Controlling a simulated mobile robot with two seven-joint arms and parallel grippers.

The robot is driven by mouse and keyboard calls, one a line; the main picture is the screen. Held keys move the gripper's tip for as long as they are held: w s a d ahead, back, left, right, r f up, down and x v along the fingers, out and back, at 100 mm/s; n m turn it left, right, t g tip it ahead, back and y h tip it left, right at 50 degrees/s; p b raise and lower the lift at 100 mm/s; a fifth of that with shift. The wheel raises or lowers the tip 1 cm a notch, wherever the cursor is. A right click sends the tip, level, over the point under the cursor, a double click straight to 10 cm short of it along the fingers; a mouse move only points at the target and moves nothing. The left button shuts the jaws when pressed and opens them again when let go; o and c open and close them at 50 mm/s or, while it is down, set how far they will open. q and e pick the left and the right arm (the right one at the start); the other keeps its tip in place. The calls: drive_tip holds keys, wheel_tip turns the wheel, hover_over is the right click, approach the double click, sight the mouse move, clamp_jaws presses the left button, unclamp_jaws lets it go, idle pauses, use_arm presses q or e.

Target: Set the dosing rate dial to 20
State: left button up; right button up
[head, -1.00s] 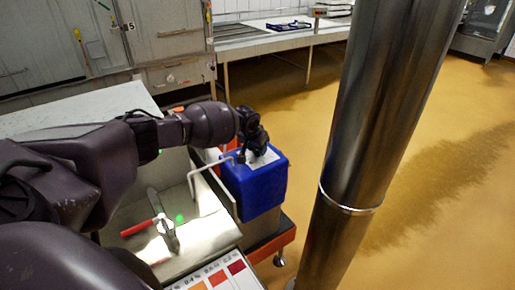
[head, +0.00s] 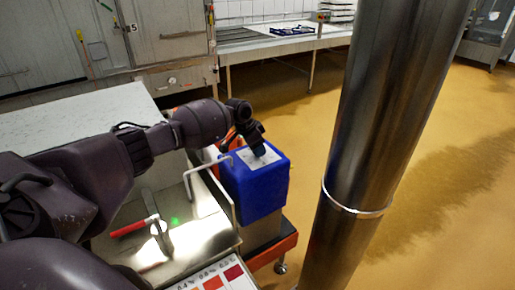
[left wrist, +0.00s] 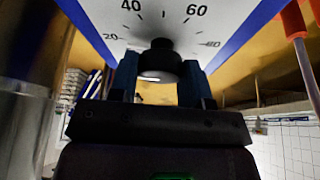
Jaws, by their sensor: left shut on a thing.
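The dosing unit is a blue box (head: 255,193) with a white dial face (head: 270,157) on its top. In the left wrist view the dial face (left wrist: 183,38) shows tick marks and the numbers 20, 40, 60 and 80. The black dial knob (left wrist: 157,62) sits between the fingers of my left gripper (left wrist: 157,76), which is shut on it. A pale mark shows on the knob's near side; I cannot tell what value it sets. In the head view my left gripper (head: 258,149) covers the knob on the box top. My right gripper is not in view.
A bent metal rail (head: 208,163) stands just left of the box. A steel sink or tray with a red-handled tool (head: 135,227) lies lower left. A thick steel column (head: 385,130) stands right.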

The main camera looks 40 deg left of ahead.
use_arm(q)
drive_tip(key=shift+s+f, duration=0.1)
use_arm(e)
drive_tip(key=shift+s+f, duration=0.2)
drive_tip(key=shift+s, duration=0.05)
use_arm(q)
drive_tip(key=o, duration=0.9)
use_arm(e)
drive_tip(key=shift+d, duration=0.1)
use_arm(q)
drive_tip(key=shift+p+v, duration=0.95)
drive_tip(key=shift+v, duration=4.5)
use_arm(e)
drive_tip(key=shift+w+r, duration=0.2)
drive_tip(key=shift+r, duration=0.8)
